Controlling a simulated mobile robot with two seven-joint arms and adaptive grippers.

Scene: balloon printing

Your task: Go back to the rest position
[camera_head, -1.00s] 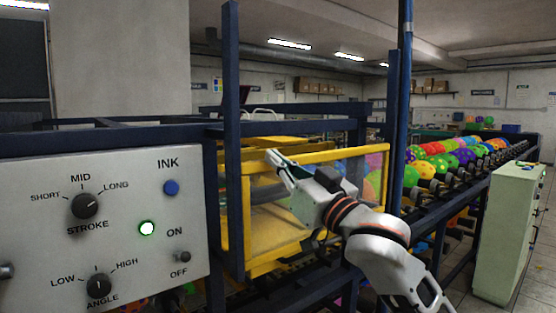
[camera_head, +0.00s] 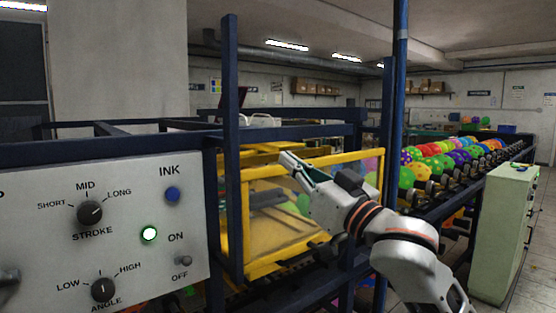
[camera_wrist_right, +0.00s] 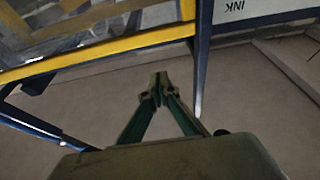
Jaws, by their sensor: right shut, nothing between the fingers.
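My right gripper (camera_head: 286,160) is raised in front of the yellow-framed guard (camera_head: 262,173) of the machine, with its fingers pointing up and to the left. In the right wrist view its fingertips (camera_wrist_right: 159,80) meet, and nothing is held between them. The yellow frame's edge (camera_wrist_right: 110,47) crosses the upper left of that view, apart from the fingertips. My left gripper is not in view.
A control panel (camera_head: 130,215) with STROKE and ANGLE knobs and a lit lamp (camera_head: 149,233) stands at left. A dark blue post (camera_head: 231,150) rises beside the guard. Colourful balloons (camera_head: 440,157) line a conveyor at right. A pale green cabinet (camera_head: 500,235) stands right of my arm.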

